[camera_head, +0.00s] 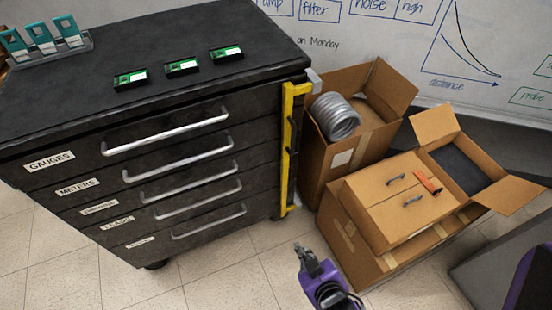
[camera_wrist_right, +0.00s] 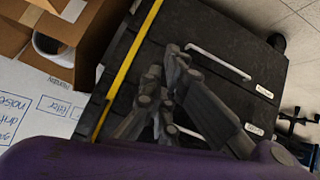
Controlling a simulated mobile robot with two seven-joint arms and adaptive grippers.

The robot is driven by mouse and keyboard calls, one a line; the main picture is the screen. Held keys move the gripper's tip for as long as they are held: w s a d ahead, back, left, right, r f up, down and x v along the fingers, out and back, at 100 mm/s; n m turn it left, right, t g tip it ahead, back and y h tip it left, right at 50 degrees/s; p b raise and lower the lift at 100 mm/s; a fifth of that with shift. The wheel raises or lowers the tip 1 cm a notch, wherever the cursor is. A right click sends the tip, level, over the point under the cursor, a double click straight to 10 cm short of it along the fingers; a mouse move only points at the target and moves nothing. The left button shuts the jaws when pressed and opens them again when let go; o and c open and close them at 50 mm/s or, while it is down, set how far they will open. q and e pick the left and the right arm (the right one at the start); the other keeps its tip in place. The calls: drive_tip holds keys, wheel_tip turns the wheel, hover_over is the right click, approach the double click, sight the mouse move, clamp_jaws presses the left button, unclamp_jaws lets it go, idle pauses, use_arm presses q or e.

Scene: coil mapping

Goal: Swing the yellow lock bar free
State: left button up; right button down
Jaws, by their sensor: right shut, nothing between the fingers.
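The yellow lock bar (camera_head: 290,140) stands upright along the right front edge of the black drawer cabinet (camera_head: 150,90), across the ends of the drawers. A dark handle-like piece shows on its middle. In the right wrist view the bar (camera_wrist_right: 131,65) runs slanting beside the cabinet's drawers. My right gripper (camera_head: 308,252) is in front of the cabinet, low and to the right of the bar's lower end in the head view. Its fingers (camera_wrist_right: 160,85) are shut and empty, apart from the bar as far as I can see. My left gripper is out of view.
Open cardboard boxes (camera_head: 348,158) stand right of the cabinet, one holding a silver coiled hose (camera_head: 336,116). A closed box (camera_head: 385,200) has an orange tool (camera_head: 428,183) on top. A whiteboard (camera_head: 400,45) is behind. Tiled floor (camera_head: 225,285) in front is clear.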

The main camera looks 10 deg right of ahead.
drive_tip(key=w+a+r+n+t+b, duration=0.1)
drive_tip(key=w+a+n+t+b, duration=0.2)
drive_tip(key=w, duration=0.5)
drive_tip(key=w+a+n+t+b, duration=0.1)
drive_tip(key=w+a+n+b, duration=0.1)
drive_tip(key=w+n+b, duration=0.4)
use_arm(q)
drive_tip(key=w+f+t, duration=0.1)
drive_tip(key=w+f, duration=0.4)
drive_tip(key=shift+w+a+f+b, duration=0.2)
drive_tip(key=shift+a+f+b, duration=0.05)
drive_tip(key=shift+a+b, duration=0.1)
use_arm(e)
drive_tip(key=w+a+r+n+t, duration=0.1)
drive_tip(key=w+r+n+t, duration=0.2)
drive_tip(key=r, duration=0.4)
drive_tip(key=w+n, duration=0.1)
drive_tip(key=w, duration=0.1)
drive_tip(key=shift+w+a+r+t+h, duration=0.35)
drive_tip(key=shift+a+r+t+h, duration=0.05)
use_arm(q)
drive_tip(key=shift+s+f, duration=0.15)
use_arm(e)
drive_tip(key=shift+w, duration=0.1)
